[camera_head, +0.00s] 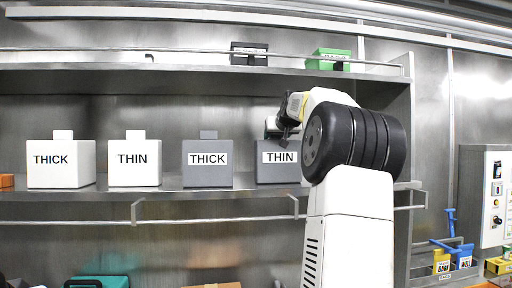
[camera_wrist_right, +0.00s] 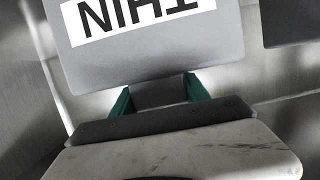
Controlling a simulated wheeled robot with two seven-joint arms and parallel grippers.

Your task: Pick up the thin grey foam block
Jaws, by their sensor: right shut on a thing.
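The thin grey foam block (camera_head: 276,176) stands on the lower shelf, at the right end of the row, with a white THIN label on its front. My right arm covers its right side in the head view. My right gripper (camera_head: 276,128) is at the top of the block. In the right wrist view the block (camera_wrist_right: 150,64) appears with its label upside down. There the green fingers of the right gripper (camera_wrist_right: 160,95) are shut on the block's narrow top tab, one on each side. My left gripper is not in view.
Left of it on the lower shelf (camera_head: 120,195) stand a grey THICK block (camera_head: 207,178), a white THIN block (camera_head: 134,177) and a white THICK block (camera_head: 61,178). The upper shelf edge and rail (camera_head: 180,71) run above. A control box (camera_head: 485,190) is at the far right.

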